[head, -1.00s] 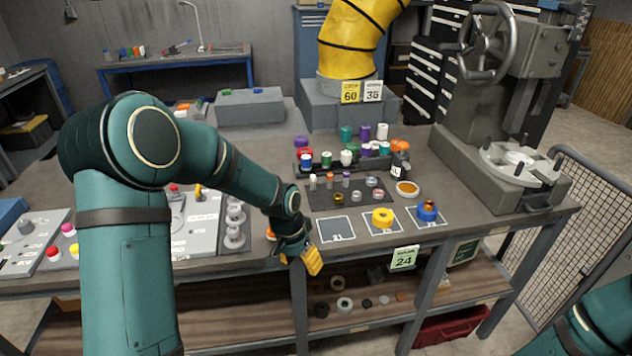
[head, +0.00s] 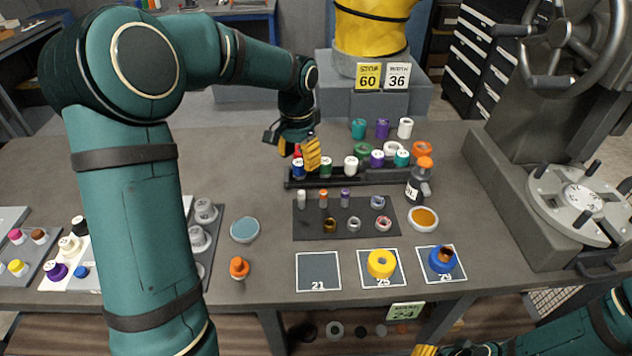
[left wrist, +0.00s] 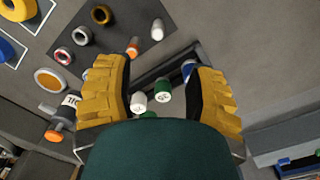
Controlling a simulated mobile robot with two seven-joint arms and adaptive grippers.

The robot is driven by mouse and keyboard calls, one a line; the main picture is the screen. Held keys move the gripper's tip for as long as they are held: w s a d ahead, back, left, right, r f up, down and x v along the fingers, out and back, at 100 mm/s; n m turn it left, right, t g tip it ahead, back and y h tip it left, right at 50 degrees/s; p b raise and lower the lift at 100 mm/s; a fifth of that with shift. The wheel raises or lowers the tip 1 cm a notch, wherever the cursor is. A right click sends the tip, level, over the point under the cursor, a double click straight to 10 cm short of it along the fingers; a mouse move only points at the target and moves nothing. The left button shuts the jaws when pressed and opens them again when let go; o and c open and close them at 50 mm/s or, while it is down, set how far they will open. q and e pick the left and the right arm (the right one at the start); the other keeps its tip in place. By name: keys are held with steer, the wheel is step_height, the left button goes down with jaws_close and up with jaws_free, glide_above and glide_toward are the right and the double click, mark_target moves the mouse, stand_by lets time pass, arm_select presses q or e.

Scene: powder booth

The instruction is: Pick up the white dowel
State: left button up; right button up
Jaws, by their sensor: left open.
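The white dowel (head: 301,199) stands upright at the left end of the back row on a dark mat (head: 307,222). It also shows in the left wrist view (left wrist: 157,30), beside an orange dowel (left wrist: 132,47). My left gripper (head: 305,154) is open, above the left end of the rack of capped bottles behind the mat. In the left wrist view its yellow fingers (left wrist: 158,98) are spread, with white and green caps below between them. The white dowel lies outside the fingers, apart from them. My right gripper (head: 430,350) barely shows at the bottom edge.
An orange dowel (head: 323,199) and a purple dowel (head: 345,197) stand beside the white one, with small rings in front. The black rack (head: 398,176) holds several bottles. Numbered squares carry a yellow ring (head: 381,263) and a blue one (head: 442,259).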

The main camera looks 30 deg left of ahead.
mark_target(301, 192)
arm_select(q)
step_height(301, 192, down, 9)
steer(key=shift+w+r+b, duration=0.1)
steer(key=shift+r+b, duration=0.05)
steer(key=shift+b, duration=0.65)
step_height(301, 192, down, 5)
steer(key=shift+d+f+b, duration=0.1)
steer(key=shift+d+b, duration=0.05)
steer(key=shift+b, duration=0.5)
jaws_close()
